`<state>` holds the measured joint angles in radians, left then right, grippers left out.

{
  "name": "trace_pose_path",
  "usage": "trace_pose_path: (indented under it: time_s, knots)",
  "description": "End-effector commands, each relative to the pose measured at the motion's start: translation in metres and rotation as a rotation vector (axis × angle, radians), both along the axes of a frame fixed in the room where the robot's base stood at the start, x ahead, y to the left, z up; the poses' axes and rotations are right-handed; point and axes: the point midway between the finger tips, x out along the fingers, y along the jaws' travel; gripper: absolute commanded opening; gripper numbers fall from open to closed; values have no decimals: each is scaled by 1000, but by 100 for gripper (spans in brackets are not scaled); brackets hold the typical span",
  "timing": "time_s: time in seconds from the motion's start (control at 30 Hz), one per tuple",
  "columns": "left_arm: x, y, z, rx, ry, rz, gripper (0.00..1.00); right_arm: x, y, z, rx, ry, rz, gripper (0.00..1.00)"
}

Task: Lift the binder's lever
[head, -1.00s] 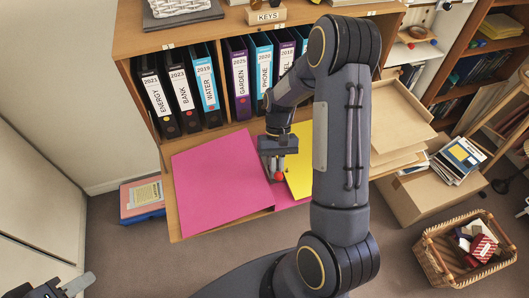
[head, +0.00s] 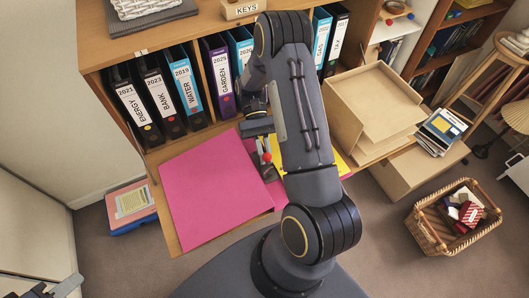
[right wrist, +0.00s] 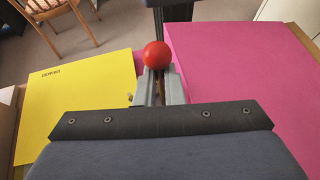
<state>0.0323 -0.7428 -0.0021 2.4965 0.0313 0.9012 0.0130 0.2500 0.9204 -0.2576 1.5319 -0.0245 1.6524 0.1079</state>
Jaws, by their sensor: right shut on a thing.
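A pink binder (head: 210,195) lies open on the pulled-out shelf board, with a yellow sheet (right wrist: 75,100) on its other side in the right wrist view. Its lever ends in a red ball knob (head: 267,157), which also shows in the right wrist view (right wrist: 157,55). My right gripper (head: 265,160) is at the lever, its fingers closed on it just below the ball. My arm hides much of the yellow sheet and the lever's base in the head view. My left gripper (head: 58,290) shows only partly at the bottom left corner, away from the binder.
Upright labelled binders (head: 165,95) fill the shelf behind. A cardboard tray stack (head: 375,110) stands right of my arm. A wicker basket (head: 430,230) sits on the floor at the right. A pink and blue folder stack (head: 131,205) lies on the floor at the left.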

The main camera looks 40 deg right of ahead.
Motion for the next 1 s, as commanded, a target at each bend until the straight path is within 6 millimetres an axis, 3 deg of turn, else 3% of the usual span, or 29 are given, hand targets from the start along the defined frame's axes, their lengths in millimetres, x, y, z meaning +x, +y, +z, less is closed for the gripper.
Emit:
trace_pose_path:
  time_s: [0.37,0.4,0.47,0.77,0.87,1.0]
  knots:
    - [0,0,0,0,0,0,36,-1,0,0,2,10,0,0]
    - [0,0,0,0,0,0,36,-1,0,0,2,10,0,10]
    - [0,0,0,0,0,0,36,-1,0,0,2,9,0,17]
    - [0,0,0,0,0,0,36,0,0,1,0,6,0,18]
    - [0,0,-2,0,0,0,36,0,0,8,1,5,0,18]
    - [0,0,-5,0,0,0,36,0,0,32,1,5,0,18]
